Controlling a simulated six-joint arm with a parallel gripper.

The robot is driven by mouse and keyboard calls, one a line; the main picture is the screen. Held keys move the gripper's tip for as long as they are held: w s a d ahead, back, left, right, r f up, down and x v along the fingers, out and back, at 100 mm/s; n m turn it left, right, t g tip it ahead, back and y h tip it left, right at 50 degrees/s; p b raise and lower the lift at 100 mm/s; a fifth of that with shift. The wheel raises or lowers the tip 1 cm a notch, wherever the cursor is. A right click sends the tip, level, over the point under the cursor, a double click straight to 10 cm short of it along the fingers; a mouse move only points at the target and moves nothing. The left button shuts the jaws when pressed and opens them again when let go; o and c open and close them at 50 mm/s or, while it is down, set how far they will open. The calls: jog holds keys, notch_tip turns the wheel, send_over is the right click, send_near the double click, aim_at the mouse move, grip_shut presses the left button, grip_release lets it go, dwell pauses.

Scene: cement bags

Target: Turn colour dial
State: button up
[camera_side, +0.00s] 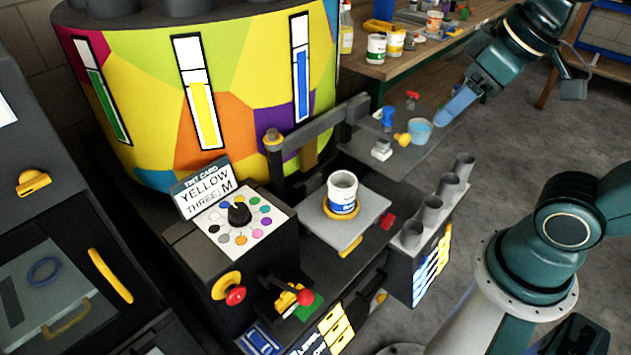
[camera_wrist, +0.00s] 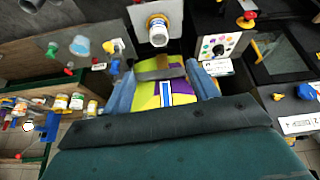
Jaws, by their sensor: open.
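The colour dial is a black knob (camera_side: 239,213) on a white panel (camera_side: 215,236) ringed with several coloured dots. It also shows in the wrist view, where the knob (camera_wrist: 218,49) is small, right of centre. Where its pointer aims is too small to tell. A card (camera_side: 206,188) behind it reads YELLOW, THREE and M. My gripper (camera_side: 449,110) is at the upper right of the side view, in the air well away from the dial. In the wrist view its two blue fingers (camera_wrist: 162,82) are wide apart with nothing between them.
A white can (camera_side: 342,191) stands on a grey plate right of the dial, under a dark frame. Several grey cups (camera_side: 437,200) stand further right. A red knob (camera_side: 235,295) and a red-tipped lever (camera_side: 304,297) sit in front. A multicoloured drum (camera_side: 245,90) stands behind.

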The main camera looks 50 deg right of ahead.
jog(key=w+a+r+n+g, duration=0.1)
jog(key=w+a+r+n, duration=0.2)
jog(key=w, duration=0.5)
jog(key=n+g, duration=0.4)
jog(key=n, duration=1)
send_over(237, 209)
notch_tip(237, 209, down, 13)
jog(key=shift+f, duration=0.15)
notch_tip(237, 209, down, 14)
jog(key=shift+r, duration=0.1)
jog(key=shift+d, duration=0.1)
jog(key=shift+c, duration=0.2)
jog(key=c, duration=1)
